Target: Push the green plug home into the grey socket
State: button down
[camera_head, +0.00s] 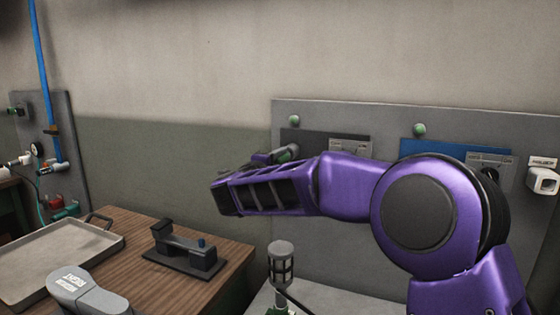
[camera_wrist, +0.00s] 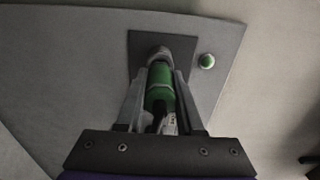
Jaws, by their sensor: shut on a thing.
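The green plug (camera_wrist: 160,86) is between the fingers of my gripper (camera_wrist: 159,90) in the wrist view, with a dark cable and a pale tag behind it. My gripper is shut on it. The plug's front end is at the grey socket (camera_wrist: 160,53), which sits on a dark plate on the grey panel. Plug and socket are in line; I cannot tell how deep the plug sits. In the head view, my purple arm hides most of the plug, and a grey-green piece (camera_head: 288,153) shows just above my gripper (camera_head: 262,158).
The grey wall panel (camera_head: 340,112) carries green knobs (camera_head: 419,130) and a blue plate (camera_head: 428,151). A white socket (camera_head: 543,180) is at the right. A wooden table (camera_head: 225,258) holds a metal tray (camera_head: 50,262) and a black fixture (camera_head: 185,252). A grey caged lamp-like object (camera_head: 281,265) stands below my arm.

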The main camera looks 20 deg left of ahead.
jog(key=shift+w, duration=0.65)
jog(key=shift+c, duration=2.3)
grip_release()
